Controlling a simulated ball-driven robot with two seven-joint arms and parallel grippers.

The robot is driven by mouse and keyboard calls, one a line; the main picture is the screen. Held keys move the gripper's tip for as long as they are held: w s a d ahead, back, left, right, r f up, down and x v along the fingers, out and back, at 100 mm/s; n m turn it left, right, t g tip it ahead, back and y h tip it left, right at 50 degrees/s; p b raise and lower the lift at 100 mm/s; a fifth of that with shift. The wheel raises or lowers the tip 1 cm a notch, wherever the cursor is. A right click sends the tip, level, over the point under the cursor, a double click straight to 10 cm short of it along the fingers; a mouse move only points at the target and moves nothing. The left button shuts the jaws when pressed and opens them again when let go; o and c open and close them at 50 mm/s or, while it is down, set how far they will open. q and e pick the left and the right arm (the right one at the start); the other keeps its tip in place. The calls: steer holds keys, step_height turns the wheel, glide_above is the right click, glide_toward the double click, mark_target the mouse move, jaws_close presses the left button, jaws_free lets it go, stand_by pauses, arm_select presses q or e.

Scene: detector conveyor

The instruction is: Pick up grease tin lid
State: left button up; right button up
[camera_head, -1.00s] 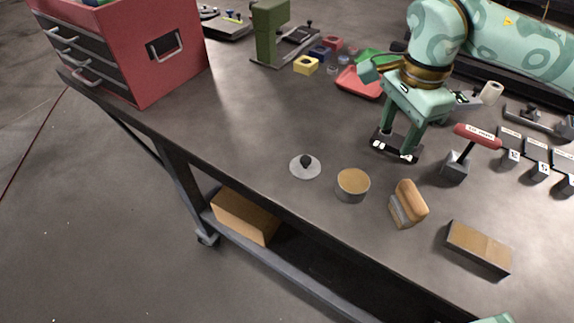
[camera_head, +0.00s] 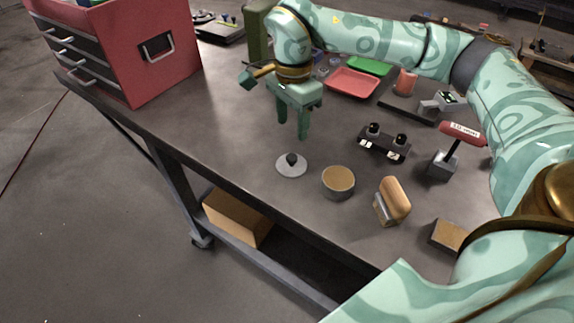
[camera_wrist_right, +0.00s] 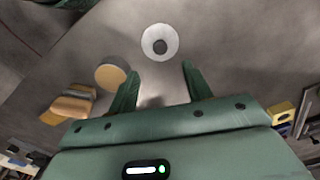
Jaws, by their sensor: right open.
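The grease tin lid (camera_head: 291,166) is a pale grey disc with a dark knob, lying flat on the workbench near its front edge. It also shows in the right wrist view (camera_wrist_right: 160,42), beyond the fingertips. The open grease tin (camera_head: 338,183), with tan contents, stands just right of the lid. My right gripper (camera_head: 291,135) is open and empty, pointing down above and behind the lid, apart from it. In the right wrist view the gripper (camera_wrist_right: 160,78) has its fingers spread, with nothing between them. My left gripper is not in view.
A wooden-backed brush (camera_head: 393,200) and a block (camera_head: 448,236) lie right of the tin. A black stand with two knobs (camera_head: 384,143) and a red-handled tool (camera_head: 458,140) stand behind. A red toolbox (camera_head: 150,50) is at the left. The bench left of the lid is clear.

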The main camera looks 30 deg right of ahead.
mark_target(291, 157)
step_height(291, 157, down, 4)
steer(key=shift+r+b, duration=0.15)
steer(key=shift+b, duration=0.15)
steer(key=shift+f, duration=0.55)
step_height(291, 157, down, 5)
steer(key=shift+a+b, duration=0.1)
steer(key=shift+b, duration=0.85)
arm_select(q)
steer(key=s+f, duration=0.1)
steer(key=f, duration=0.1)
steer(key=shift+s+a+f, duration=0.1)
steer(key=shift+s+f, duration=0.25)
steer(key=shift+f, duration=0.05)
arm_select(e)
steer(key=shift+r, duration=0.1)
steer(key=c, duration=1.1)
